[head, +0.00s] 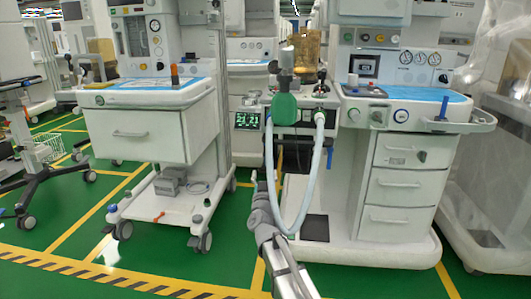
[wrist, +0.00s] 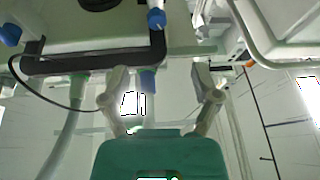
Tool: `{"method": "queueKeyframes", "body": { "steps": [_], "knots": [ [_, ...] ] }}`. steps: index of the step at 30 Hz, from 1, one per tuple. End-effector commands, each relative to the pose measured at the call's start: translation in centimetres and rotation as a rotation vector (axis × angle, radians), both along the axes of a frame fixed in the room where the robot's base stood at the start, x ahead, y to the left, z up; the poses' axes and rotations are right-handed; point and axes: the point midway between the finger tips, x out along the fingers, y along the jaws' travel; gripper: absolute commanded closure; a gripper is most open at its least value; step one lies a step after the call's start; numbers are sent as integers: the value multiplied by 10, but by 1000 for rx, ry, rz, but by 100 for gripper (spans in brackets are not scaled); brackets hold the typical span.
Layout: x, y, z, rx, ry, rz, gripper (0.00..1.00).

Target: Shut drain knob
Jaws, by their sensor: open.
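No drain knob can be made out for sure in the head view.
A white hose (head: 318,165) loops down from the cart in front of my arm. The right cart's drawers (head: 397,190) stand to the right, another cart (head: 150,135) to the left. Green floor (head: 235,240) lies clear between them.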

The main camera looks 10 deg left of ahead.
Motion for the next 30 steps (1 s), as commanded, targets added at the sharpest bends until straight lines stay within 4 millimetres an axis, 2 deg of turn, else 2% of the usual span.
{"method": "queueKeyframes", "body": {
  "steps": [20,26,30],
  "knots": [
    [2,2,3,16,-38,-41,21],
    [15,3,9,15,-36,-40,21],
    [31,4,16,14,-37,-41,21]
  ]
}}
